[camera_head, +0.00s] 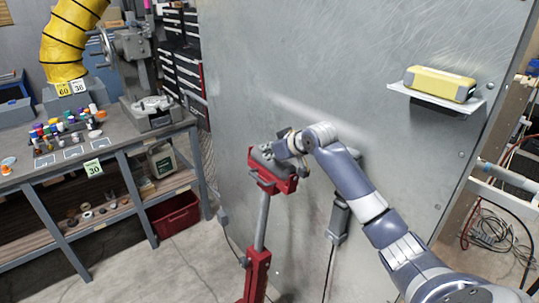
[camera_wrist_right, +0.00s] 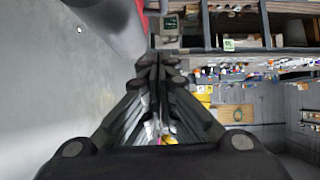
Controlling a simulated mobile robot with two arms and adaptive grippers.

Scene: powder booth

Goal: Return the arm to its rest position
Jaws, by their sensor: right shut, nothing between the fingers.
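My right arm reaches in from the lower right in the head view and bends at the wrist near the red stand. My right gripper (camera_head: 267,158) is at the top of the red stand (camera_head: 257,268), in front of the grey metal wall panel. In the wrist view the right gripper's fingertips (camera_wrist_right: 161,62) are together with nothing between them. From the head view I cannot tell whether the gripper touches the stand. My left gripper is in neither view.
A grey panel (camera_head: 310,50) stands behind the arm. Its small shelf (camera_head: 415,94) holds a yellow case (camera_head: 440,84). A workbench (camera_head: 115,147) with many small bottles stands at the left, a red bin (camera_head: 175,217) beneath it. Cables (camera_head: 497,240) hang at the right. Floor is clear between bench and stand.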

